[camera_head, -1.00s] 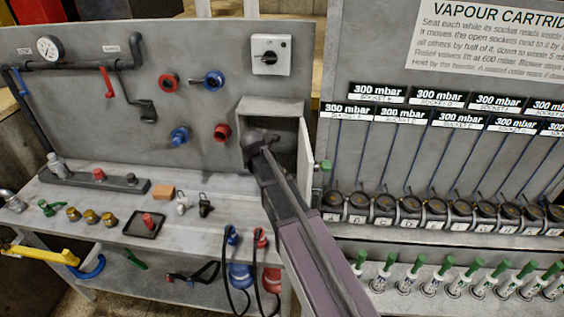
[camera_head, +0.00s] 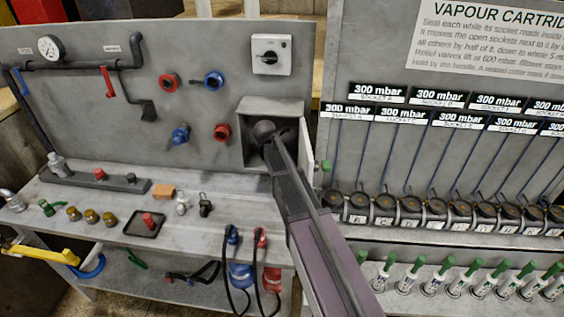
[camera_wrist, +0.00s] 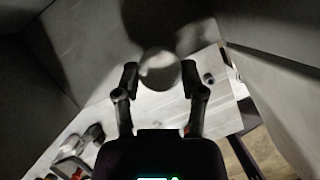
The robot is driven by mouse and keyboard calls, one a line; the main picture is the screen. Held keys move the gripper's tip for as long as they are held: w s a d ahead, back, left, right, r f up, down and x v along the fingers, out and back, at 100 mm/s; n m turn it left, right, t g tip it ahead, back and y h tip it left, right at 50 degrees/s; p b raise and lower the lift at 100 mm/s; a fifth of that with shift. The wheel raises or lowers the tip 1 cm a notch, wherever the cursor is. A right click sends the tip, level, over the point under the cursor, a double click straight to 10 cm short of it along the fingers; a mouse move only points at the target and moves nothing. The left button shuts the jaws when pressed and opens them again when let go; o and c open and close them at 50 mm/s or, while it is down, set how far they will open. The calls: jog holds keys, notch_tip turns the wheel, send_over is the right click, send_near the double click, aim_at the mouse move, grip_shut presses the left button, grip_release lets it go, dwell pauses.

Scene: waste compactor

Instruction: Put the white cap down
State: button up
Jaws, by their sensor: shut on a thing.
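In the wrist view the white cap (camera_wrist: 160,74) is a pale round thing, partly in shadow, between the two dark fingers of my gripper (camera_wrist: 160,80). The fingers are shut on its left and right sides. Behind it a light, wood-grained surface shows; I cannot tell whether the cap touches anything. In the head view my arm reaches to the open grey wall box (camera_head: 272,105), and the arm hides my fingertips and the cap.
The box's door (camera_head: 304,150) stands open on the right, close beside my arm. Below is the grey bench (camera_head: 110,195), with a black tray (camera_head: 146,231), an orange block (camera_head: 163,192) and small fittings. Red and blue wall couplings (camera_head: 222,131) stick out left of the box.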

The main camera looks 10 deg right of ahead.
jog(key=shift+w+d+f+b, duration=0.35)
jog(key=shift+w+d, duration=0.4)
jog(key=shift+w, duration=0.1)
jog(key=shift+s+f+b, duration=0.1)
jog(key=shift+f+b, duration=0.3)
jog(key=shift+b, duration=0.05)
jog(key=shift+f, duration=0.15)
jog(key=o, duration=0.8)
jog(key=shift+r, duration=0.2)
jog(key=p+v, duration=0.7)
jog(key=shift+r, duration=0.25)
